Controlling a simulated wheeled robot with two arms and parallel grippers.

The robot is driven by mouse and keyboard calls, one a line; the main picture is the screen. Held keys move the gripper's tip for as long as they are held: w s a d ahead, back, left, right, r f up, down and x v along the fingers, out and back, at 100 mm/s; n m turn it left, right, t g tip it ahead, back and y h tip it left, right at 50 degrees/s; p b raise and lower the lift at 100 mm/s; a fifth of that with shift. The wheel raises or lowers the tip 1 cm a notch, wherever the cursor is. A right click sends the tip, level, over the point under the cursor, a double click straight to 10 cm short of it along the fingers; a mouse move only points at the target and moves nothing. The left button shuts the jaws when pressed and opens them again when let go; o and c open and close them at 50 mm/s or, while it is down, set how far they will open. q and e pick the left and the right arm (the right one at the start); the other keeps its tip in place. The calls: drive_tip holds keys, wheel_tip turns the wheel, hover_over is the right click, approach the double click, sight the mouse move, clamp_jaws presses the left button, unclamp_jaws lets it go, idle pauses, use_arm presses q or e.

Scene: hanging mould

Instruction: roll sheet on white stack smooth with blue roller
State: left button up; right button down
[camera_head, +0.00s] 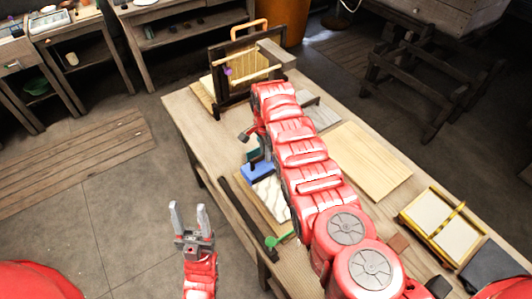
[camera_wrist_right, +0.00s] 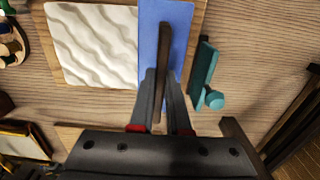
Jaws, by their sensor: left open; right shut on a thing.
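The white sheet with a wavy surface (camera_head: 270,193) lies on a wooden board at the table's left side, partly hidden by my right arm. It also shows in the right wrist view (camera_wrist_right: 92,45). The blue roller (camera_head: 257,172) is at the sheet's far end; in the right wrist view it (camera_wrist_right: 182,30) shows as a flat blue shape along the sheet's edge. My right gripper (camera_wrist_right: 162,76) is shut on its dark handle. Whether the blue part touches the sheet is unclear. My left gripper (camera_head: 188,212) is open and empty, off the table's left edge.
A teal tool (camera_wrist_right: 205,75) lies beside the roller. A dark wooden frame (camera_head: 217,92) stands at the table's far end. A dark bar (camera_head: 246,212) and a green tool (camera_head: 279,240) lie near the left edge. A pale board (camera_head: 368,160) and a framed tray (camera_head: 430,212) lie right of my arm.

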drive_tip(key=shift+f+b, duration=0.3)
drive_tip(key=shift+f, duration=0.05)
drive_tip(key=shift+r, duration=0.1)
